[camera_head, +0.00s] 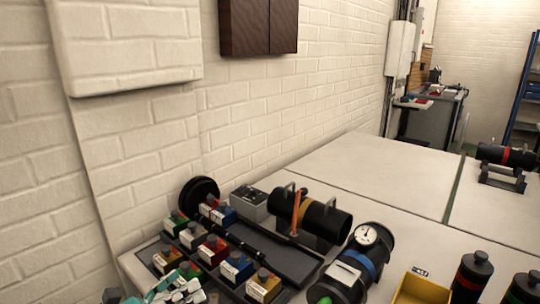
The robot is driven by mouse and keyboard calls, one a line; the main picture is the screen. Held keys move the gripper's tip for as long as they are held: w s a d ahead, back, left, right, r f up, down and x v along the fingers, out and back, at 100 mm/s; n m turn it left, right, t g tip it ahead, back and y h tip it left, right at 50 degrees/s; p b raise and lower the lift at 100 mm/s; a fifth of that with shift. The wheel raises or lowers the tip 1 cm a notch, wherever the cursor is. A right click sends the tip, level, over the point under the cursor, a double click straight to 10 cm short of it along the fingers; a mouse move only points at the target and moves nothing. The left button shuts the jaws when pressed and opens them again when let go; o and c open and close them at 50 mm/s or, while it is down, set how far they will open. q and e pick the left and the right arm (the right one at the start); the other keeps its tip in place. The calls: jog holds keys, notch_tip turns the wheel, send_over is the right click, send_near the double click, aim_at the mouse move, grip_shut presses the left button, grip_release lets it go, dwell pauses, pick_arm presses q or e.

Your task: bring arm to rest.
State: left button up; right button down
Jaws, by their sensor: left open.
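My left gripper (176,286), with white and teal parts, shows at the bottom edge left of centre, partly cut off by the frame. It is open, and I see nothing held in it. It is in front of the near end of a black tray (284,256) with several small coloured blocks beside it. A black cylinder with a yellow band (326,224) lies at the tray's far end, with an orange strip standing at its side. My right gripper is not in view.
A black cylinder with a blue band and dial gauge (367,263) is to the right. A yellow bin (422,289) and dark bottles (470,276) stand at the front right. A brick wall (150,140) closes the left side. The white tabletop (375,172) behind is clear.

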pick_arm(q)
jog(key=s+a+r+n+t+y, duration=0.1)
jog(key=a+n+t+y, duration=0.25)
jog(key=n+y, duration=0.45)
jog(key=a+r+n+t+y, duration=0.1)
jog(key=a+n+t+y, duration=0.25)
jog(key=n, duration=0.85)
jog(key=s+a+f+n+g+y, duration=0.45)
jog(key=f+n, duration=0.25)
jog(key=n, duration=0.2)
jog(key=s+d+f+n+g+h, duration=0.2)
jog(key=s+d+f+n+g, duration=0.2)
jog(key=s+d+f+g, duration=0.45)
jog(key=s+d+f+n+g+h, duration=0.25)
jog(key=s+f+n+g, duration=0.25)
jog(key=s+f, duration=0.45)
jog(key=s+f+g, duration=0.1)
jog(key=s+f, duration=0.2)
jog(key=f, duration=2.3)
jog(key=s+a+f+g, duration=0.1)
jog(key=s+a+f, duration=0.2)
jog(key=s+f, duration=1.1)
jog(key=shift+s+f+m, duration=0.3)
jog(key=shift+s+m, duration=0.1)
jog(key=shift+s, duration=0.7)
